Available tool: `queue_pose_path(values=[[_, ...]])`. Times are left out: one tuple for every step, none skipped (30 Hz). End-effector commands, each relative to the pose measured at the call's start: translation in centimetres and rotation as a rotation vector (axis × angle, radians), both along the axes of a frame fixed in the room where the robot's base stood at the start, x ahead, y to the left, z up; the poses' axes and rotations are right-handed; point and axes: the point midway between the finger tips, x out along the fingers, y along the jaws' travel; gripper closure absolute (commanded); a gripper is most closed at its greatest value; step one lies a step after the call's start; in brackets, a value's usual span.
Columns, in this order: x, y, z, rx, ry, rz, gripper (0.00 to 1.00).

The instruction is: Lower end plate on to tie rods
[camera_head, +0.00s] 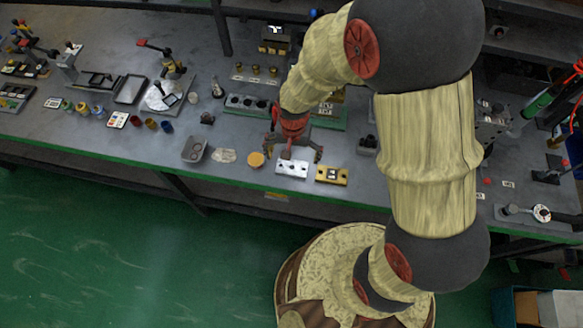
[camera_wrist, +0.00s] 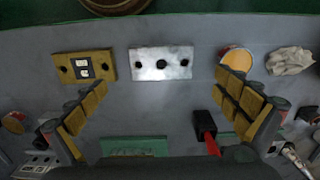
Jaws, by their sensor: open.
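A silver plate (camera_head: 292,168) with a row of dark holes lies flat near the bench's front edge. It also shows in the wrist view (camera_wrist: 160,64). A gold plate (camera_head: 331,175) with holes and a small black-and-white label lies beside it, at left in the wrist view (camera_wrist: 85,66). I cannot tell which is the end plate. My gripper (camera_head: 293,153) is above the bench just behind the silver plate. In the wrist view my gripper (camera_wrist: 161,82) has its fingers wide apart with nothing between them. I cannot make out tie rods; my arm hides part of the bench behind.
A yellow-orange disc (camera_head: 257,159), a pale cloth (camera_head: 224,156) and a grey tray (camera_head: 195,149) lie left of the plates. A green base (camera_head: 325,120) is partly behind my arm. A black block with a red part (camera_wrist: 206,130) stands near my right-hand finger.

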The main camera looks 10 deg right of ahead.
Motion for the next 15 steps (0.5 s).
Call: queue_pose_path(values=[[-0.1, 0.0, -0.8, 0.000, 0.002, 0.001, 0.00], [-0.1, 0.0, -1.0, 0.000, 0.002, 0.001, 0.00], [-0.1, 0.0, -1.3, -0.001, 0.001, 0.001, 0.00], [-0.1, 0.0, -1.4, -0.001, 0.001, 0.002, 0.00], [0.0, 0.0, -1.6, -0.001, 0.001, 0.002, 0.00], [-0.1, 0.1, -1.9, -0.001, 0.001, 0.002, 0.00], [-0.1, 0.1, -2.2, -0.001, 0.001, 0.002, 0.00], [-0.1, 0.1, -2.6, -0.001, 0.003, 0.003, 0.00], [-0.1, 0.2, -3.1, -0.001, 0.004, 0.003, 0.00], [-0.1, 0.3, -3.6, -0.001, 0.004, 0.003, 0.00], [-0.1, 0.3, -4.1, -0.001, 0.004, 0.004, 0.00], [-0.2, 0.4, -4.7, -0.001, 0.004, 0.004, 0.00], [-0.2, 0.3, -5.2, -0.002, 0.004, 0.003, 0.00], [-0.2, 0.3, -5.5, -0.001, 0.004, 0.003, 0.00], [-0.1, 0.3, -6.0, -0.001, 0.003, 0.003, 0.00]])
